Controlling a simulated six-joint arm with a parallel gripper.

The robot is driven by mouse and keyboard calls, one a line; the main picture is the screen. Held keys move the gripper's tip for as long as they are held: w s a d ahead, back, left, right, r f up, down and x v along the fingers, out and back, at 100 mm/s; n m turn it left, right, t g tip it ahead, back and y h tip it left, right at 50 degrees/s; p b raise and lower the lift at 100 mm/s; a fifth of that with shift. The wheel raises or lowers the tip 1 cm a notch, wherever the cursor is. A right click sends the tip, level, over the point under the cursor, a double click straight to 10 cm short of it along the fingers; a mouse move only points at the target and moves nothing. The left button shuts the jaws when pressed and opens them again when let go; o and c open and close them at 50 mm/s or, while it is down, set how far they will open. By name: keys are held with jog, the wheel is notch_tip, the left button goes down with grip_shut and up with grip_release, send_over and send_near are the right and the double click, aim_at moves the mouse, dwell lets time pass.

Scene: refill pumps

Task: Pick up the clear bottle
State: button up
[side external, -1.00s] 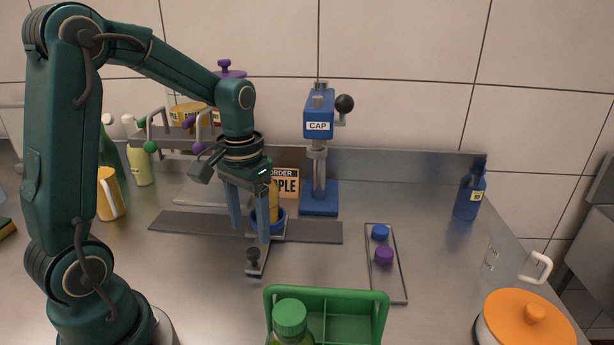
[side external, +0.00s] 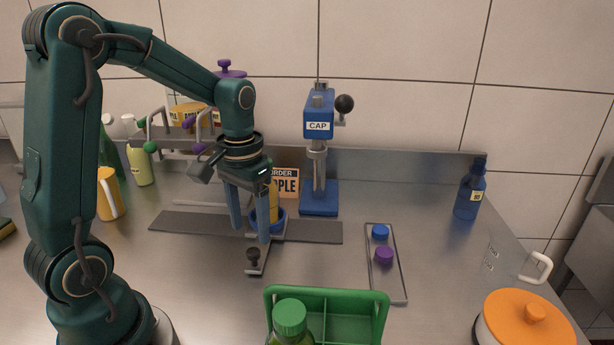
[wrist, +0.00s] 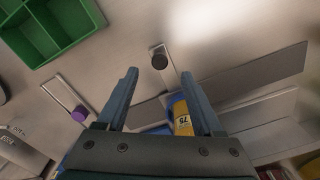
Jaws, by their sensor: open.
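A clear bottle with yellow contents (side external: 273,203) stands in a blue round holder (side external: 281,223) on the dark strip. It is partly hidden by my gripper. In the wrist view the bottle (wrist: 182,118) shows its yellow label, close to the inner side of the right finger. My gripper (side external: 250,232) is open and points down, with its fingers at the bottle's level in the side view. In the wrist view my gripper (wrist: 160,82) has a wide gap between its fingers. I cannot tell whether a finger touches the bottle.
A blue cap press (side external: 318,150) stands right of the holder. A black-knobbed clamp (side external: 254,260) is in front. A tray (side external: 398,282) holds blue and purple caps. A green divided crate (side external: 345,300), a blue bottle (side external: 470,195) and an orange-lidded pot (side external: 525,315) stand around.

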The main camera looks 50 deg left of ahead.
jog(key=o, duration=0.5)
jog(key=shift+s, duration=0.15)
jog(key=w+a+r+n, duration=0.1)
jog(key=w+a+n, duration=0.1)
jog(key=w, duration=0.1)
jog(key=w+a+r+n, duration=0.2)
jog(key=w+a, duration=0.1)
jog(key=w+a+r+n, duration=0.1)
jog(key=w+a, duration=0.2)
jog(key=shift+w+a+r+n, duration=0.1)
jog(key=shift+a+r+n, duration=0.05)
jog(key=shift+r+n, duration=0.25)
jog(key=shift+a+f, duration=0.2)
jog(key=shift+f, duration=2.75)
